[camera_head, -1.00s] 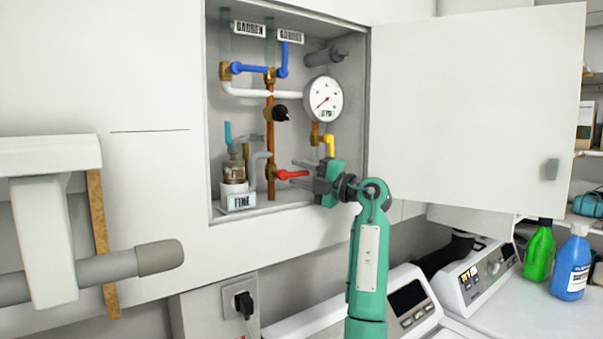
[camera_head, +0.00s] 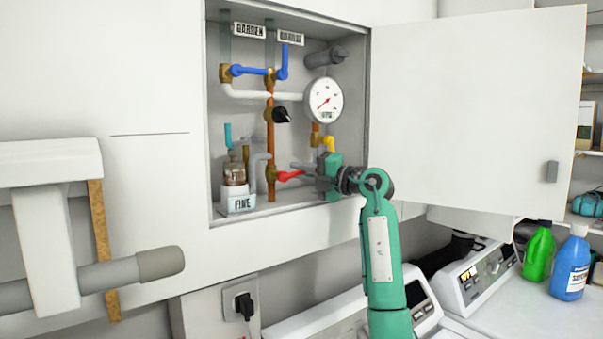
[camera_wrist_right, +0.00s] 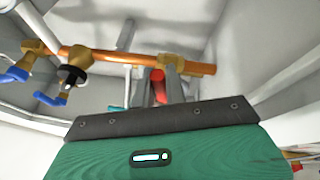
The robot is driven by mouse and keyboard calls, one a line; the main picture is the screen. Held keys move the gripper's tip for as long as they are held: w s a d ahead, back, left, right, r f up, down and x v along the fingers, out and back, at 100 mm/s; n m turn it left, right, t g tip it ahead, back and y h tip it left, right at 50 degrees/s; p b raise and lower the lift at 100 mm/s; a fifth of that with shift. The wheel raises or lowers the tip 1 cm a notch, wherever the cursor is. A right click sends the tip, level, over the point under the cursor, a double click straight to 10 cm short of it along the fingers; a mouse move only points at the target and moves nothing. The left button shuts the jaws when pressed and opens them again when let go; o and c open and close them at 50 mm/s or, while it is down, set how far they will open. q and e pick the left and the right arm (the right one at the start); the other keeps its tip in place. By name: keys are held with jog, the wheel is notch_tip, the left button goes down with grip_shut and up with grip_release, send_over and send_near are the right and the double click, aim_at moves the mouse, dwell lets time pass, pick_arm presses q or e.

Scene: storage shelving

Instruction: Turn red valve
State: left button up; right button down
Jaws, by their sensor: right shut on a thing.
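The red valve (camera_head: 289,176) is a red lever on a brass fitting at the lower end of the copper pipe, inside the open wall cabinet. My right gripper (camera_head: 305,172) reaches into the cabinet from the right. Its fingers are shut on the red lever. In the right wrist view the red lever (camera_wrist_right: 157,86) shows between the two grey fingers (camera_wrist_right: 166,84), and part of it is hidden by them. My left gripper is not in view.
The cabinet's white door (camera_head: 475,110) stands open to the right. Washing machines stand below.

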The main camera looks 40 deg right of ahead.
aim_at(285, 176)
jog(key=r+n+g+p, duration=0.1)
jog(key=n, duration=0.1)
jog(key=r+n+p, duration=0.1)
jog(key=n, duration=0.1)
jog(key=shift+a+g+h, duration=0.3)
jog(key=shift+a+g, duration=0.05)
jog(key=shift+g, duration=0.05)
jog(key=n+p, duration=0.1)
jog(key=n, duration=0.1)
jog(key=a+r+n+g+h+p, duration=0.1)
jog(key=p, duration=0.1)
jog(key=shift+w+a+r+n+g, duration=0.2)
jog(key=shift+n+g, duration=0.1)
jog(key=shift+n, duration=0.1)
jog(key=a+n+h+p, duration=0.1)
jog(key=n+h+p, duration=0.1)
jog(key=n, duration=0.1)
jog(key=shift+a+r+g, duration=0.15)
jog(key=shift+a+g, duration=0.2)
jog(key=shift+g, duration=0.05)
jog(key=shift+w+a+n+h+p, duration=0.1)
jog(key=shift+a+n+h+p, duration=0.35)
jog(key=shift+n+p, duration=0.25)
jog(key=c, duration=1.4)
grip_release()
jog(key=shift+c, duration=0.2)
